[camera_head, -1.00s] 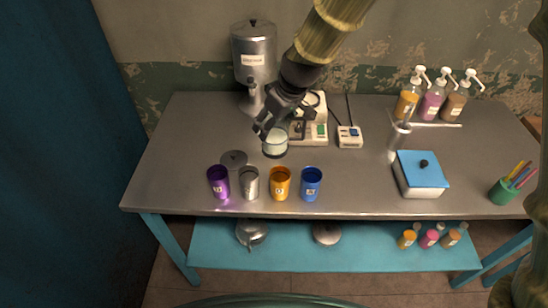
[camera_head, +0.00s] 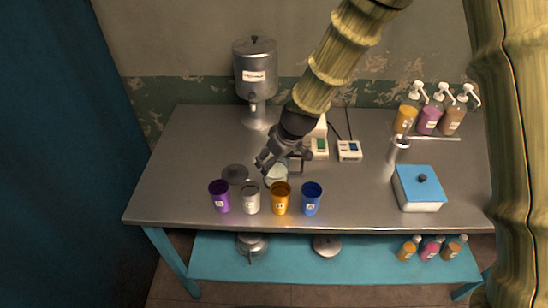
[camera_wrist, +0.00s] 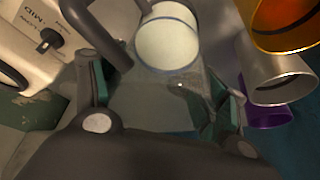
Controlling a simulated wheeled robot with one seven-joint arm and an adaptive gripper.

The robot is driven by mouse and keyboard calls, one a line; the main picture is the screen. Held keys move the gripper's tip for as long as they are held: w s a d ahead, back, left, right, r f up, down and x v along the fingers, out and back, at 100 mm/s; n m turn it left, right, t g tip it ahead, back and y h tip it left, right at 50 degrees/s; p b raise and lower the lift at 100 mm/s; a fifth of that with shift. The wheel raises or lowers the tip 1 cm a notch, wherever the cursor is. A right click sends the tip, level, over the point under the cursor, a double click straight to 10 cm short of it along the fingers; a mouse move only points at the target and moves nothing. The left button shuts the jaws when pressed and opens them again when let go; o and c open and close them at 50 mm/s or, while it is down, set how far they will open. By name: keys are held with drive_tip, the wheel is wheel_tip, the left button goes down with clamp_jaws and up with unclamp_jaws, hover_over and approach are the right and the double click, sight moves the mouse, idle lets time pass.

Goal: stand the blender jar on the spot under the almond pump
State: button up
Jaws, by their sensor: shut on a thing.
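The clear blender jar (camera_head: 276,178) holds pale, whitish contents. My gripper (camera_head: 281,163) is shut on it, just behind the row of cups. In the wrist view the jar (camera_wrist: 168,42) lies between the fingers of my gripper (camera_wrist: 165,95), and its dark handle shows at upper left. I cannot tell whether its base touches the table. Three pump bottles stand at the back right: orange (camera_head: 405,118), pink (camera_head: 428,120) and brown (camera_head: 452,121). Their labels are too small to read, so I cannot tell which is almond. A pale strip (camera_head: 432,139) lies before them.
Purple (camera_head: 219,197), silver (camera_head: 250,198), orange (camera_head: 281,198) and blue (camera_head: 311,199) cups line the front. The blender base (camera_head: 319,146), a small scale (camera_head: 349,150), a clear cylinder (camera_head: 399,155) and a blue-lidded box (camera_head: 419,190) stand rightward. A metal dispenser (camera_head: 256,80) stands back left.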

drive_tip(key=o, duration=0.8)
drive_tip(key=shift+f, duration=0.1)
drive_tip(key=o, duration=0.4)
drive_tip(key=shift+o, duration=0.2)
